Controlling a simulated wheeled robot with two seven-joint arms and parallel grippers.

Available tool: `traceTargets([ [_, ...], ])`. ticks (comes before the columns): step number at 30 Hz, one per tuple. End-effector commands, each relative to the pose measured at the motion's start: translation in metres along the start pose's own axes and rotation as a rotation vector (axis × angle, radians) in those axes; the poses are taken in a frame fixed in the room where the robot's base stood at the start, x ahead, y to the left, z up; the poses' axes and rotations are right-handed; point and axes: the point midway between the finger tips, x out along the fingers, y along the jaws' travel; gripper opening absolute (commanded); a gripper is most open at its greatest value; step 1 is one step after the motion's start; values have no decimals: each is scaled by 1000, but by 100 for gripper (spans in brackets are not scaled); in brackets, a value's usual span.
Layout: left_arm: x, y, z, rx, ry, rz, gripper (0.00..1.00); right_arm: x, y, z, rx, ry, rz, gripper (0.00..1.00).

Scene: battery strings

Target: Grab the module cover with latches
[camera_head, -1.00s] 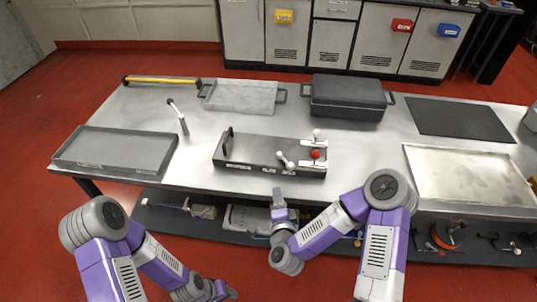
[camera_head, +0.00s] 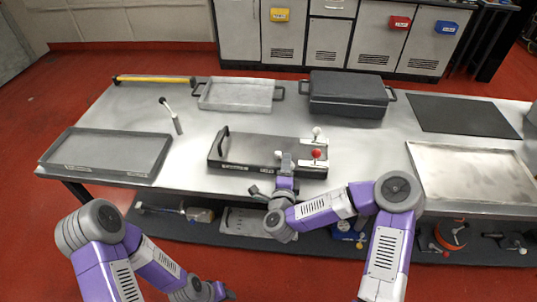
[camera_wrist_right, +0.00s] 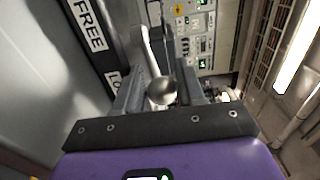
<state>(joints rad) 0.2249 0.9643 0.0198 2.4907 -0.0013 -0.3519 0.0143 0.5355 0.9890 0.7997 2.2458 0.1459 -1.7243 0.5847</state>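The module cover (camera_head: 243,150) is a dark flat plate in the middle of the bench, with an upright handle at its left end. At its right end are latches with a red knob (camera_head: 317,154) and a white knob (camera_head: 317,131). My right gripper (camera_head: 286,162) is at the cover's front right, over the place of another lever, which it mostly hides. In the right wrist view a pale ball knob (camera_wrist_right: 162,91) lies between the fingers of my right gripper (camera_wrist_right: 163,96), which are apart. My left gripper (camera_head: 219,291) is low at the bottom edge; its fingers are unclear.
Behind the cover stand a grey tray (camera_head: 201,101) with handles and a dark lidded case (camera_head: 346,114). A shallow tray (camera_head: 70,172) is at left, a lever tool (camera_head: 171,114) near it. A metal tray (camera_head: 470,199) and black mat (camera_head: 462,117) are at right.

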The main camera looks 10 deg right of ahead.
Motion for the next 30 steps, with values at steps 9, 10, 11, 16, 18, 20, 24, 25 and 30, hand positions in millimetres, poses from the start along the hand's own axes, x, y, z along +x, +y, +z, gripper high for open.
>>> traceTargets([
  [9,0,0,0,0,0,0,49,0,0,0,0,-1,-1,16],
  [10,0,0,0,0,0,0,49,0,0,0,0,-1,-1,11],
  [11,0,0,0,0,0,0,49,0,0,0,0,-1,-1,7],
  [16,0,0,0,0,0,0,49,0,0,0,0,-1,-1,0],
  [18,0,0,0,0,0,0,49,0,0,0,0,-1,-1,0],
  [20,0,0,0,0,0,0,49,0,0,0,0,-1,-1,0],
  [24,0,0,0,0,0,0,49,0,0,0,0,-1,0,0],
  [25,0,0,0,0,0,0,49,0,0,0,0,-2,0,0],
  [30,0,0,0,0,0,0,49,-1,0,1,0,-2,0,0],
])
